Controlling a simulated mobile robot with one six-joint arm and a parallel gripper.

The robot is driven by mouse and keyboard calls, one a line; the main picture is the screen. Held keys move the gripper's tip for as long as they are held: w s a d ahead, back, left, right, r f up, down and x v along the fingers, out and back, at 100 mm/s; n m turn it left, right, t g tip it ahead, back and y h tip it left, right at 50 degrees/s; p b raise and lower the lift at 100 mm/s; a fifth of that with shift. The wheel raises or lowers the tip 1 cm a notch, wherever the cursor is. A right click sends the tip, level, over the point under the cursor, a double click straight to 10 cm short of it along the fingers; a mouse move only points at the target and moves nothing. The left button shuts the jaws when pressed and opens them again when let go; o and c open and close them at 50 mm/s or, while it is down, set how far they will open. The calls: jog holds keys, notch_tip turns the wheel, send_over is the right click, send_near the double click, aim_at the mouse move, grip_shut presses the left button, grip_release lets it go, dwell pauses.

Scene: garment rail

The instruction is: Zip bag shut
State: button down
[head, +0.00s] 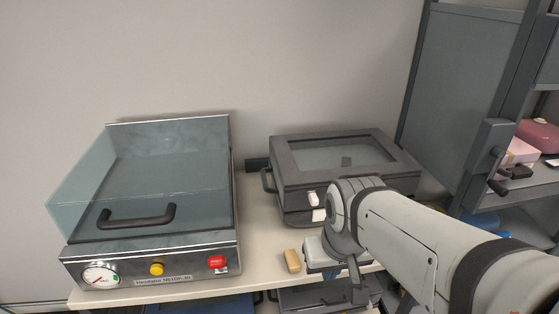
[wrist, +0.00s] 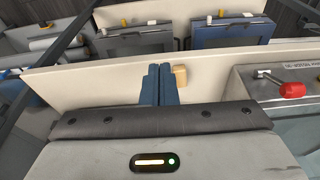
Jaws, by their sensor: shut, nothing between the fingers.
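Beyond the fingertips, a little to the right, is a small tan block (wrist: 180,76). In the head view the block (head: 291,261) lies on the pale bench top, left of my wrist. There my arm reaches in from the right and points down over the bench's front part; I cannot make out the fingertips clearly.
A chamber machine (head: 150,265) with a clear lid, gauge and red button fills the bench's left (head: 260,225). A dark windowed box (head: 289,180) stands behind my wrist. Grey shelving (head: 455,90) with a pink bag-like item (head: 538,135) is at right. Equipment sits below the bench.

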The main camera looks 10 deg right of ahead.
jog(key=shift+a, duration=0.25)
jog(key=m+t+h+b, duration=0.1)
jog(key=t+h+b, duration=0.1)
jog(key=h+b, duration=0.3)
send_near(313, 198)
jog(key=a+p, duration=0.1)
jog(key=a, duration=0.7)
jog(key=w+d+f+p, duration=0.1)
jog(key=w+d+f, duration=0.2)
jog(key=d+f, duration=0.4)
jog(key=shift+d+h, duration=0.3)
jog(key=shift+d, duration=0.7)
jog(key=shift+f, duration=0.1)
